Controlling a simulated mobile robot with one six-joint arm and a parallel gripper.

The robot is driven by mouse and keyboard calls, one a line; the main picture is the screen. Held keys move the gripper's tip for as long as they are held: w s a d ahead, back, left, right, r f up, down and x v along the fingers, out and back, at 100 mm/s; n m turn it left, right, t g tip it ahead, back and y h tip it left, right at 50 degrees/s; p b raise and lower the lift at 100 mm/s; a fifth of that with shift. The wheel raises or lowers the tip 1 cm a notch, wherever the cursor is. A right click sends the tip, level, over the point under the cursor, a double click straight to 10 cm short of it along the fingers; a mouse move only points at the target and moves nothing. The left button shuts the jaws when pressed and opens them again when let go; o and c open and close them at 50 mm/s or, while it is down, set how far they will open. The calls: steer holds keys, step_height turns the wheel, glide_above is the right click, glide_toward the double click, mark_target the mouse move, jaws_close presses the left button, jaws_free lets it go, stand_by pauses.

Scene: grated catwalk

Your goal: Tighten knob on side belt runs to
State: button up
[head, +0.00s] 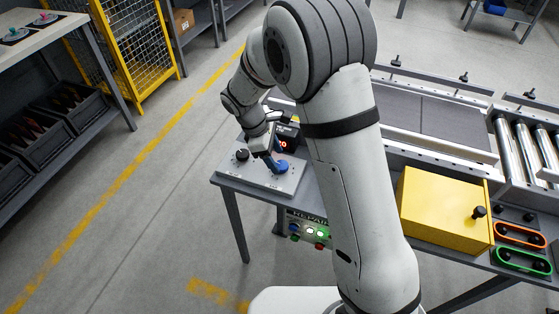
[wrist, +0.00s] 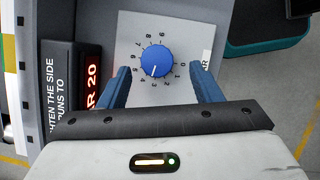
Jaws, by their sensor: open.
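A blue knob (wrist: 157,62) with a numbered dial sits on a pale panel. Its white mark points down, near the 3. My gripper (wrist: 160,70) is open, with one blue finger on each side of the knob and a visible gap on both sides. In the head view the blue knob (head: 282,167) is at the right of the panel (head: 258,182), with my gripper (head: 270,158) just over it. A black display box (wrist: 72,75) left of the dial shows red characters ending in 20 and partly cut-off white text about the side.
A black knob (head: 242,155) stands on the same panel, at left. A conveyor (head: 430,115) and a yellow box (head: 440,212) with a black knob are to the right. A button box (head: 308,232) hangs below the table edge. Open floor lies left.

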steer(key=shift+v, duration=2.55)
steer(key=shift+s, duration=0.1)
